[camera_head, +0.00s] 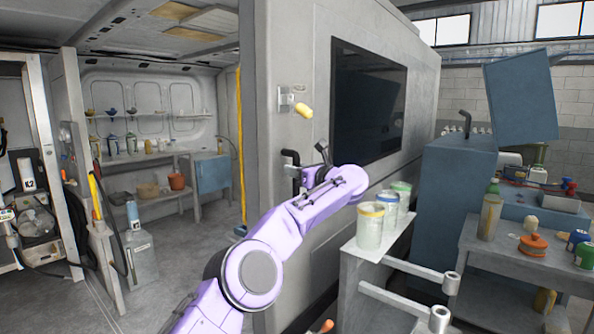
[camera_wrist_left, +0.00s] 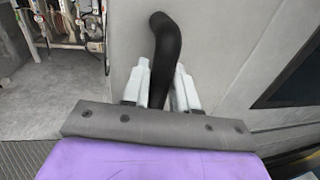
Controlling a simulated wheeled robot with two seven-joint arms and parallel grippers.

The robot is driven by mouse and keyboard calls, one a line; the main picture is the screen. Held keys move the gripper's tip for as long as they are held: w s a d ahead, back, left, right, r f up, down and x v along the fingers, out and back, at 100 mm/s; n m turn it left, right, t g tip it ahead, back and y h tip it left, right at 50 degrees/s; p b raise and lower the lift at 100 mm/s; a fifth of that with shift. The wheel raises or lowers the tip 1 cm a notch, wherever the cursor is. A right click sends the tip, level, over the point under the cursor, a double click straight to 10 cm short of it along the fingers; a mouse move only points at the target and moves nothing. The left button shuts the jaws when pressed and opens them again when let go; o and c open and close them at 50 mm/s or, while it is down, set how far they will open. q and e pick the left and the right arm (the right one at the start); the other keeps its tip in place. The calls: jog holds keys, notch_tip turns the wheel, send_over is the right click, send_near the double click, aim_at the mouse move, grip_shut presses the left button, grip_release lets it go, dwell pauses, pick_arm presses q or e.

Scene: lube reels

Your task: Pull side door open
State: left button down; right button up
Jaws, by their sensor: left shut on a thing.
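The side door (camera_head: 292,60) is a large grey panel in the middle of the head view, with a doorway open to its left. A black bent handle (camera_wrist_left: 162,50) stands out from the grey surface in the left wrist view; its upper end also shows in the head view (camera_head: 290,156). My left gripper (camera_wrist_left: 160,82) has its two pale fingers on either side of the lower part of the handle, shut on it. In the head view my purple left arm hides much of the gripper (camera_head: 297,175). My right gripper is not in view.
A light cart (camera_head: 372,275) with several jars stands right of my arm. A grey workbench (camera_head: 500,250) with bottles and tools is farther right, beside a blue cabinet (camera_head: 452,195). Left of the door, floor (camera_head: 175,275) is open, with shelves (camera_head: 150,150) behind.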

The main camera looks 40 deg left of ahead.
pick_arm(q)
jog(key=shift+r, duration=0.15)
jog(key=c, duration=1.1)
grip_release()
jog(key=shift+w, duration=0.1)
jog(key=shift+o, duration=0.3)
jog(key=shift+w+f, duration=0.2)
jog(key=shift+w, duration=0.05)
jog(key=b+v, duration=0.3)
jog(key=v, duration=0.7)
jog(key=shift+d+b, duration=0.25)
jog(key=shift+b, duration=0.15)
